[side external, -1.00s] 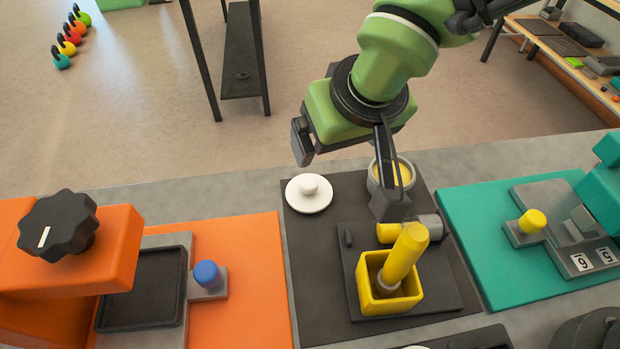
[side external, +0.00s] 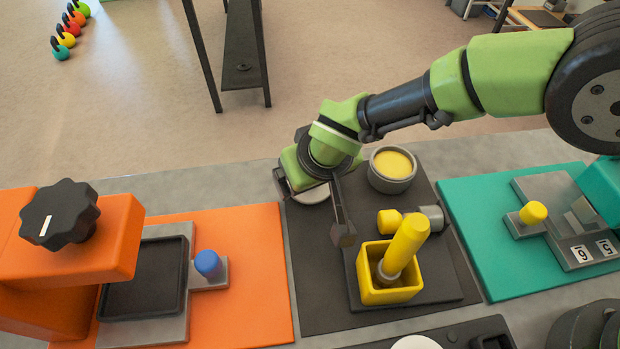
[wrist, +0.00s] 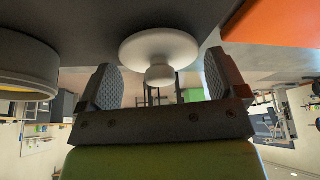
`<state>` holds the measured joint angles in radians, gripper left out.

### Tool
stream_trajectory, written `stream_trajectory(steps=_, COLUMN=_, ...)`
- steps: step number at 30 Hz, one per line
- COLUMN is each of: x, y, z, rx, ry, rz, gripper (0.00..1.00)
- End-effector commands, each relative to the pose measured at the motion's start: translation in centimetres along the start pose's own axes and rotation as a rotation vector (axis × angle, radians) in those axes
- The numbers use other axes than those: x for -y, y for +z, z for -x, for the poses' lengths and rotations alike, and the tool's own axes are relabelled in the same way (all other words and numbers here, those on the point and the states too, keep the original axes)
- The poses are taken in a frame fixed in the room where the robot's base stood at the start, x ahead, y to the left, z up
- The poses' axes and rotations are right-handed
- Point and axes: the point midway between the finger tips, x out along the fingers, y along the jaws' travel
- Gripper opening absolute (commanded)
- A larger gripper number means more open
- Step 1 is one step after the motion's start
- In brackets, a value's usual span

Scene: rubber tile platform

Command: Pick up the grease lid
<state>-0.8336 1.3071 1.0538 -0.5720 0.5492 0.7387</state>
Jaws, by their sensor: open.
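The grease lid (wrist: 158,50) is a white round disc with a small knob. In the wrist view its knob shows between the two open fingers of my gripper (wrist: 160,85), apart from both. In the side view the lid (side external: 313,196) is mostly hidden under my gripper (side external: 312,212), which hangs just over it with fingers spread and empty. The grey grease pot (side external: 391,172) with yellow grease stands uncovered to the right; its rim also shows at the left of the wrist view (wrist: 30,72).
A yellow box (side external: 390,290) with a yellow-handled tool stands on the dark mat (side external: 320,300). An orange station (side external: 250,290) with a blue knob is left, and a teal station (side external: 480,245) with a yellow knob is right. Bare dark mat lies in front of my gripper.

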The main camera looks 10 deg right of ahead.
Motion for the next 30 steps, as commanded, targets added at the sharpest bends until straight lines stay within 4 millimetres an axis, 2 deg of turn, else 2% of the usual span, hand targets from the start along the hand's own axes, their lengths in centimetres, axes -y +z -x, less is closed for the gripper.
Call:
stream_trajectory(steps=3, x=0.0, y=0.0, z=-0.7, rx=0.000, ry=0.000, rz=-0.001, gripper=0.91)
stream_trajectory(steps=10, x=0.0, y=0.0, z=-0.7, rx=0.000, ry=0.000, rz=0.000, gripper=0.89)
stream_trajectory(steps=14, x=0.0, y=0.0, z=-0.7, rx=0.000, ry=0.000, rz=0.000, gripper=0.59)
stream_trajectory(steps=15, x=0.0, y=0.0, z=-0.7, rx=0.000, ry=0.000, rz=0.000, gripper=0.55)
stream_trajectory(steps=25, x=0.0, y=-0.1, z=-0.5, rx=-0.001, ry=-0.001, rz=0.000, gripper=0.55)
stream_trajectory(steps=30, x=0.0, y=-0.9, z=1.4, rx=-0.003, ry=-0.002, rz=-0.002, gripper=0.55)
